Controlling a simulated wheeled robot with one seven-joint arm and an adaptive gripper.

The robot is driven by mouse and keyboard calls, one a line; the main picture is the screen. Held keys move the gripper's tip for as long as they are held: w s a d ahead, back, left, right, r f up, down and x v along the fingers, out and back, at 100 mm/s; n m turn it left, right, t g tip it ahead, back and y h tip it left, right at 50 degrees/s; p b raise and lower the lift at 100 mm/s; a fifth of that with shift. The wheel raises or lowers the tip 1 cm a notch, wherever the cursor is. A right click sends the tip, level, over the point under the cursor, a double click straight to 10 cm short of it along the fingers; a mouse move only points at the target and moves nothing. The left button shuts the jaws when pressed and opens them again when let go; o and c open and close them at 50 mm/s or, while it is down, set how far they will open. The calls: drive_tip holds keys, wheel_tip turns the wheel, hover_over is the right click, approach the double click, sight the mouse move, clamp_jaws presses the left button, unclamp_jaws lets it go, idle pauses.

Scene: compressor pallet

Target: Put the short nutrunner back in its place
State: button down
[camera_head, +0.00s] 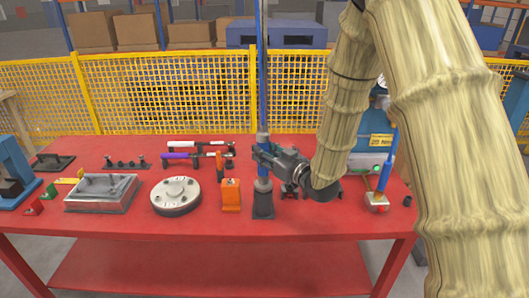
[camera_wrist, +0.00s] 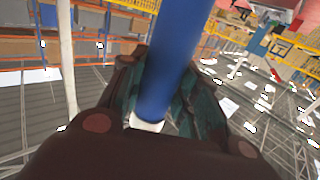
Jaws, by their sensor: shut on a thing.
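My gripper (camera_head: 267,165) is shut around a blue upright tool, which I take for the short nutrunner (camera_head: 263,142). Its blue body crosses the jaws in the wrist view (camera_wrist: 163,65), with a pale end below. A dark upright holder (camera_head: 263,204) on a square foot stands on the red table directly below the tool. The tool's lower end is at the holder's mouth; I cannot tell how far inside it sits. The jaws hide part of the tool.
Left of the holder are an orange block (camera_head: 231,195), a round grey flange (camera_head: 176,195) and a metal box (camera_head: 101,193) on the red table (camera_head: 200,230). Another blue tool (camera_head: 387,158) stands at right near a blue unit. A yellow fence (camera_head: 165,95) runs behind.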

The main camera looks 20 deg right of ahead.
drive_tip(key=shift+f+b, duration=0.3)
drive_tip(key=shift+f, duration=0.05)
idle(0.3)
drive_tip(key=c, duration=1)
unclamp_jaws()
drive_tip(key=shift+o, duration=0.2)
drive_tip(key=shift+f, duration=0.1)
drive_tip(key=shift+s, duration=0.1)
drive_tip(key=v, duration=1.2)
